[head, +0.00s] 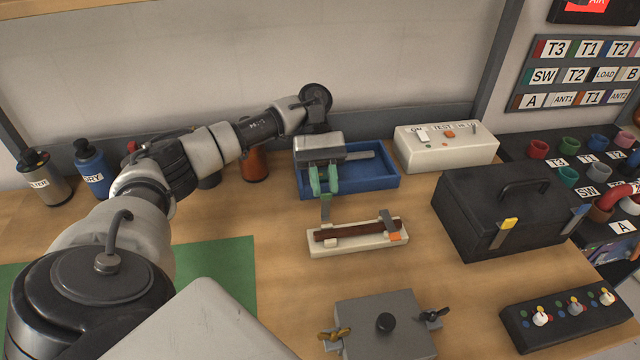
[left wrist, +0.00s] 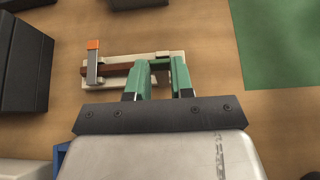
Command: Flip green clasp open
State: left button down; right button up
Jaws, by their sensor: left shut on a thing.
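A cream holder (head: 345,248) with a brown rod (head: 345,230) lying in it sits on the wooden table. An orange-tipped metal clasp (head: 389,222) crosses the rod at its right end in the head view; it also shows in the left wrist view (left wrist: 92,62). At the other end, a grey clasp strip (head: 326,208) stands up from the holder to my left gripper (head: 324,188). The gripper's green fingers are shut on the tip of this green clasp (left wrist: 160,64), which they mostly hide. My right gripper is not in view.
A blue tray (head: 380,182) lies behind the holder, with a cream test box (head: 447,146) beside it. A black case (head: 480,215) stands right. A grey box with clamps (head: 385,335) is in front. Bare table surrounds the holder.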

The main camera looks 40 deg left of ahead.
pick_arm(q)
jog(key=shift+w+a+f+g+h, duration=0.1)
jog(key=shift+w+a+g+h, duration=0.2)
jog(key=shift+a+g+h, duration=0.15)
jog(key=shift+w+a+f+g+h, duration=0.1)
jog(key=shift+w+a+g+h, duration=0.05)
jog(key=shift+w+g+h, duration=0.15)
jog(key=shift+a+f+h+p, duration=0.15)
jog(key=shift+h+p, duration=0.15)
jog(key=shift+h, duration=0.05)
jog(key=shift+w+a+f+g+h, duration=0.2)
jog(key=shift+g+h, duration=0.1)
jog(key=shift+g, duration=0.15)
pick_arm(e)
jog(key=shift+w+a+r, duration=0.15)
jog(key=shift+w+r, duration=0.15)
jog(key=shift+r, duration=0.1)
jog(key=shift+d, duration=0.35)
pick_arm(q)
jog(key=c, duration=1)
grip_release()
jog(key=shift+o, duration=0.2)
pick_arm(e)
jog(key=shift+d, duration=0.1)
